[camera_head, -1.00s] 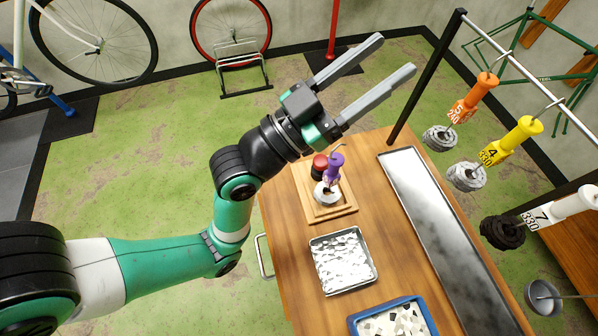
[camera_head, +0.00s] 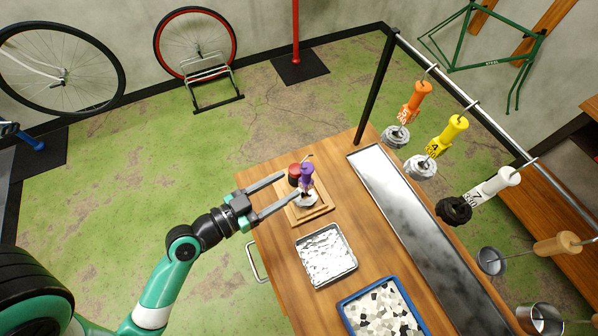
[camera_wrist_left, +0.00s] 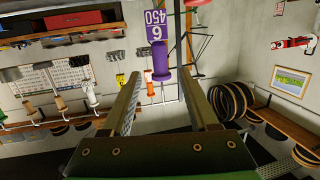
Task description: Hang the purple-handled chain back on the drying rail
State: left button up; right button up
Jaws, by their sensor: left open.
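The purple handle (camera_head: 306,174), numbered 6 and 450, stands upright with its hook up. Its pale chain (camera_head: 306,199) is below it, on a wooden tray (camera_head: 323,211) on the bench. My left gripper (camera_head: 291,183) is open and empty, its fingertips just left of the handle. In the left wrist view the purple handle (camera_wrist_left: 160,62) shows between and beyond the open fingers, apart from both. The drying rail (camera_head: 450,81) runs along the right, with orange (camera_head: 417,96), yellow (camera_head: 450,133) and white (camera_head: 497,182) handles hanging by hooks with their chains. My right gripper is out of view.
A foil-like tray (camera_head: 326,256) and a blue-rimmed tray (camera_head: 362,291) sit nearer on the bench. A long metal drip tray (camera_head: 400,212) lies under the rail. A wooden-handled ladle (camera_head: 557,243) hangs far right.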

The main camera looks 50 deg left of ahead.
aim_at(303, 175)
pick_arm(q)
jog(key=w, duration=0.2)
jog(key=w+p, duration=0.1)
jog(key=w, duration=0.2)
jog(key=w+f, duration=0.1)
jog(key=w, duration=0.1)
jog(key=shift+w+p, duration=0.2)
jog(key=shift+p, duration=0.15)
grip_shut()
jog(key=shift+r, duration=0.1)
dwell(1.0)
notch_tip(303, 175, up, 6)
jog(key=p, duration=0.5)
